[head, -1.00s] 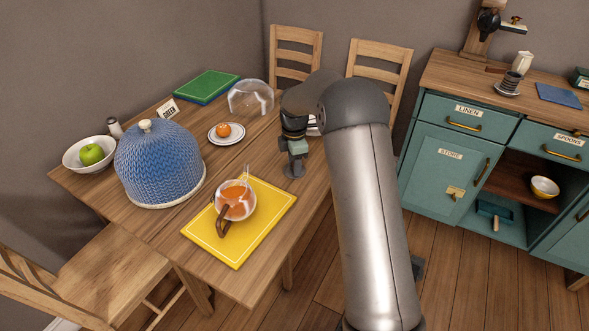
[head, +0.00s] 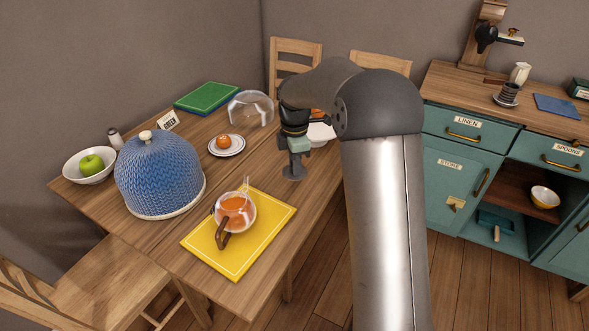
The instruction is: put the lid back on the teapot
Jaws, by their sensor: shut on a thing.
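The glass teapot (head: 236,213), with orange tea inside and a brown handle, stands on a yellow mat (head: 207,245) near the table's front edge. Its top looks uncovered. My gripper (head: 296,163) is to the right of the teapot and a little farther back, pointing down over the table's right side. It is shut on a small grey round piece (head: 294,173), which looks like the lid. I cannot tell whether this piece touches the table. The fingertips are too small to see clearly.
A blue knitted cosy (head: 160,175) stands left of the mat. Behind are a plate with an orange fruit (head: 223,142) and a clear glass dome (head: 250,109). A white bowl (head: 320,133) is partly hidden behind my arm. Bare wood lies between mat and gripper.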

